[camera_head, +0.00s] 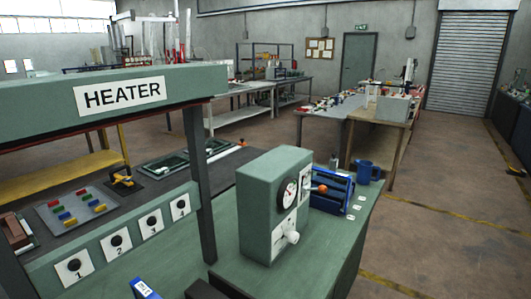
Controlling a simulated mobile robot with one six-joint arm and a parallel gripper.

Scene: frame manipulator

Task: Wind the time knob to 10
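A green box (257,213) stands on the bench at the centre. Its right-hand face carries a round gauge (289,194) with a white face and a needle. Below the gauge is a white knob (292,237) on a pale marked plate (278,246). It appears to be the time knob, but its numbers and setting are too small to read. An orange-tipped lever (320,188) sticks out to the right of the gauge. I cannot make out my gripper in this view, and nothing is seen touching the knob.
A green HEATER beam (45,106) on a dark post (200,185) stands left of the box. Numbered buttons line a panel (128,236) below it. A blue bin (336,192) and blue mug (364,172) stand behind the box. Bench top (322,247) right of the box is clear.

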